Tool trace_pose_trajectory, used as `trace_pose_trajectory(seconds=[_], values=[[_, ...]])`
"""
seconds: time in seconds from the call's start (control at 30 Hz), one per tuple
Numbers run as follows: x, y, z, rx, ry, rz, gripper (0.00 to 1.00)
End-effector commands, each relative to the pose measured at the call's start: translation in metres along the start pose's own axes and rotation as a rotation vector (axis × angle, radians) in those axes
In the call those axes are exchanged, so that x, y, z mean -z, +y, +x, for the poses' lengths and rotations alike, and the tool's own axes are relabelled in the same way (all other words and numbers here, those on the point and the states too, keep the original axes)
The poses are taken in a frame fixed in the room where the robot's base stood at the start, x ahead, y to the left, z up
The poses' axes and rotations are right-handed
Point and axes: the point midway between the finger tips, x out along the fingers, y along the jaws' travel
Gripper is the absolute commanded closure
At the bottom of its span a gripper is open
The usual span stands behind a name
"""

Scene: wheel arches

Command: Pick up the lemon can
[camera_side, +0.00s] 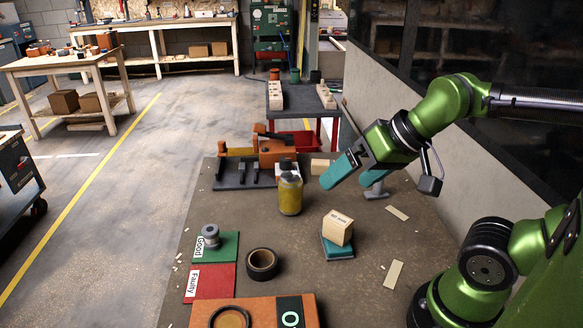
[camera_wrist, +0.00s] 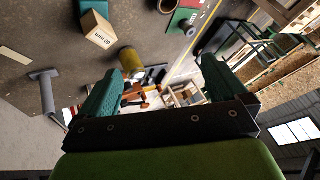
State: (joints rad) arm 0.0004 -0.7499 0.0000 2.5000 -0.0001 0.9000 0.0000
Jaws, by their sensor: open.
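The lemon can is a yellow can (camera_side: 290,195) with a greyish top, standing upright near the middle of the table. In the wrist view the yellow can (camera_wrist: 130,59) shows beyond my fingertips, nearer the left finger. My gripper (camera_side: 352,178) has teal fingers and is above the table, to the right of the can and apart from it. In the wrist view the fingers of my gripper (camera_wrist: 160,70) are spread wide with nothing between them.
A wooden block (camera_side: 338,228) sits on a teal pad in front of the can. A black tape roll (camera_side: 262,264) lies front left. A grey spool (camera_side: 211,236) stands on the green pad beside a red pad (camera_side: 208,283). An orange vise-like tool (camera_side: 275,152) is behind the can.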

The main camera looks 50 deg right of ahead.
Motion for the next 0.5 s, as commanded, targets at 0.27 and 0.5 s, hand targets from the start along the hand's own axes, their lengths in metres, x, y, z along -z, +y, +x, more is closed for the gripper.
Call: trace_pose_trajectory(seconds=[0.27, 0.5], values=[[0.026, 0.022, 0.03, -0.096, -0.091, 0.071, 0.01], [0.098, 0.058, 0.084, -0.163, -0.198, -0.084, 0.01]])
